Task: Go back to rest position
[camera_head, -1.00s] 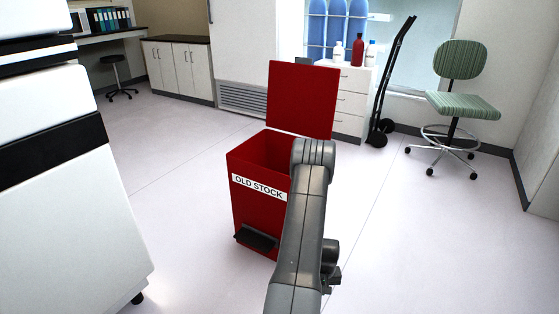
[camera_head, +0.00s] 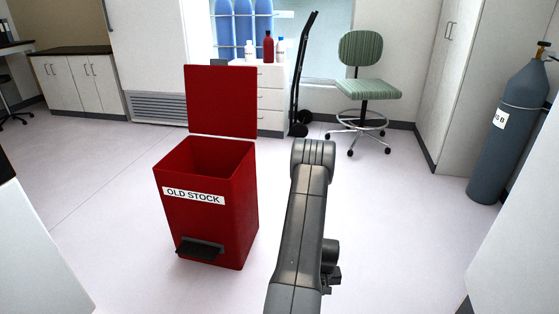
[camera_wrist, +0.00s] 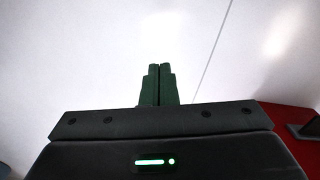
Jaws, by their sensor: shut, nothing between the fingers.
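My gripper (camera_wrist: 159,84) shows in the wrist view with its two dark green fingers together and nothing between them. It points at the pale floor. In the head view my arm reaches forward in the lower middle, and the gripper itself is hidden. A red bin (camera_head: 206,205) labelled OLD STOCK stands left of my arm, with its lid (camera_head: 221,101) raised and a black pedal at its base. Part of the red bin also shows at the right edge of the wrist view (camera_wrist: 283,118).
A grey gas cylinder (camera_head: 510,130) stands at the right by a tall cabinet. A green stool (camera_head: 368,90) and a black hand truck (camera_head: 302,80) stand at the back. A white unit (camera_head: 40,255) is at the lower left. The floor right of my arm is clear.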

